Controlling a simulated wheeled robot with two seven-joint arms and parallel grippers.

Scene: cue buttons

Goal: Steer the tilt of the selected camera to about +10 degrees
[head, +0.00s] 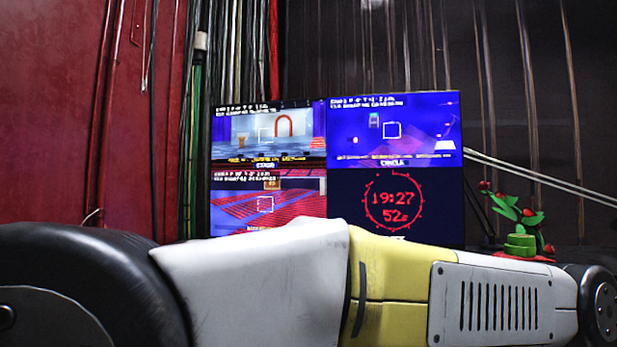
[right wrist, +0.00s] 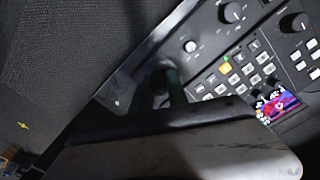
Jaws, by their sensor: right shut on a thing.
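In the head view a bank of screens holds an upper left picture (head: 290,125) of a stage with a red arch, an upper right picture (head: 350,140) in blue with a white frame mark, and a lower left picture (head: 300,195) of red seating. Their small text is too blurred to read. In the right wrist view my right gripper (right wrist: 166,88) is shut on a dark, greenish joystick (right wrist: 176,88) at the control panel (right wrist: 215,50); the finger hides much of it. One button (right wrist: 226,69) glows yellow. My left gripper is not in view.
The panel carries knobs (right wrist: 234,12), grey buttons (right wrist: 262,58) and a small colour screen (right wrist: 282,106). A red clock (head: 395,200) reads 19:27 and 52. A plant (head: 520,235) stands right of the screens. An arm link of mine crosses the head view's foreground, hiding the panel.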

